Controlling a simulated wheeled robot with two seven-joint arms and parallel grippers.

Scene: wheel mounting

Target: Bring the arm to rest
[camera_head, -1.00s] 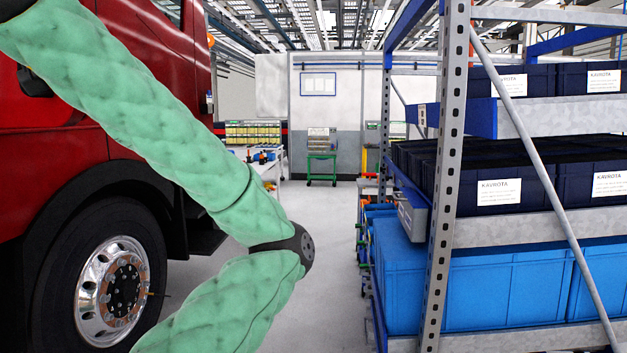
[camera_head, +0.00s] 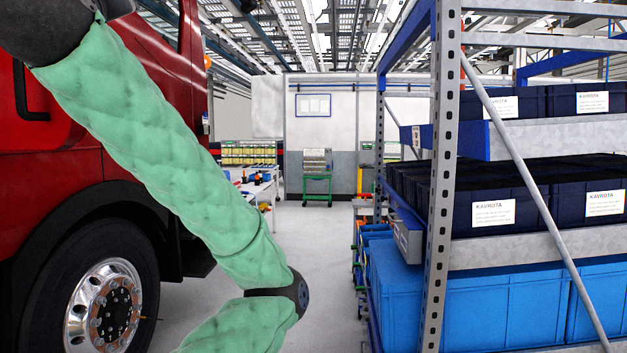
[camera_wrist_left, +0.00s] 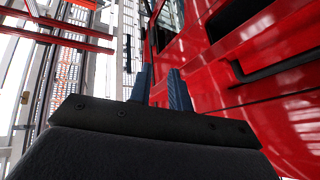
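My left arm in its green sleeve (camera_head: 160,150) crosses the head view from the upper left down to a dark elbow joint (camera_head: 285,291). Its forearm (camera_head: 245,327) runs out of the bottom of the picture, so the hand is hidden there. In the left wrist view my left gripper (camera_wrist_left: 162,86) shows two bluish fingers standing apart with nothing between them. The red truck body (camera_wrist_left: 240,70) fills the right side of that view, behind the fingers. My right gripper is in neither view.
The red truck (camera_head: 60,130) with its mounted wheel (camera_head: 103,305) stands at left. A shelf rack (camera_head: 441,170) with dark boxes (camera_head: 505,205) and blue crates (camera_head: 490,305) stands at right. Clear floor (camera_head: 315,235) lies between them. A green cart (camera_head: 317,180) stands at the back.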

